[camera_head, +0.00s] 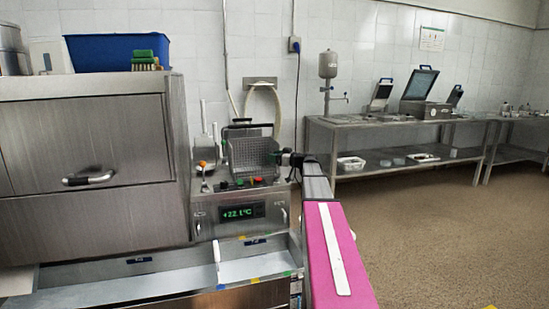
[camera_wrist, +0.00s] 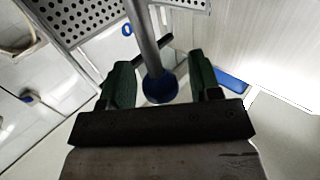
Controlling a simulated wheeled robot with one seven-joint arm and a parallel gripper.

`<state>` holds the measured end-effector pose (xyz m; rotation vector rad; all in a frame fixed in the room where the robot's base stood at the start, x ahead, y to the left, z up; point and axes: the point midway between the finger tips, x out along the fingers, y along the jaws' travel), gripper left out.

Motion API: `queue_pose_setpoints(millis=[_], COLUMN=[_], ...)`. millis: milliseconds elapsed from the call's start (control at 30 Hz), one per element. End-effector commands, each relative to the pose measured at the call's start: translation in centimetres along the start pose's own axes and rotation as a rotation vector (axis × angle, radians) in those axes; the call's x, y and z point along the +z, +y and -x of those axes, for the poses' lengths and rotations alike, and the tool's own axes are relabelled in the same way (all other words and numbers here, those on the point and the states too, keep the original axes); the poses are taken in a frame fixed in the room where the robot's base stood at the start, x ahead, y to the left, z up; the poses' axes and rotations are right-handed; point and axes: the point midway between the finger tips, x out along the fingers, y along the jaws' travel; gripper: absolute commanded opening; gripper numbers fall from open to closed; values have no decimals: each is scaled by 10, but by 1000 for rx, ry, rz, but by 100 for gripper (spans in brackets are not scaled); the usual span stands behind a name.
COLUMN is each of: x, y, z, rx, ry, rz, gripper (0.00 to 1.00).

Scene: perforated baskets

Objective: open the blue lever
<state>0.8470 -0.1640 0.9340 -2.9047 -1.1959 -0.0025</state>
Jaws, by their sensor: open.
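The blue lever (camera_wrist: 160,88) shows in the wrist view as a grey rod with a round blue knob at its near end. My gripper (camera_wrist: 160,72) is open, with one green finger on each side of the rod and knob. There is a visible gap on both sides, and the fingers do not appear to press on it. In the head view my gripper (camera_head: 279,157) is small and dark, at the right side of a perforated metal basket (camera_head: 251,156). I cannot make out the lever in the head view.
The perforated basket (camera_wrist: 75,22) also shows at the upper left of the wrist view. In the head view it stands above a steel unit with a green display (camera_head: 243,212). A large steel box (camera_head: 90,150) is at the left; open floor (camera_head: 450,235) lies at the right.

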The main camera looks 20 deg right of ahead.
Motion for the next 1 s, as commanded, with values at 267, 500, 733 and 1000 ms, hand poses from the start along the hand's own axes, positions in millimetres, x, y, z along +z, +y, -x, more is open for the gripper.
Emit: queue_pose_setpoints(millis=[267, 500, 733, 1000], x=[0, 0, 0, -1], y=[0, 0, -2, -4], z=[-2, -2, -2, 0], rx=[0, 0, -1, -3], ry=[0, 0, 0, 0], rz=[0, 0, 0, 0], gripper=[57, 0, 0, 0])
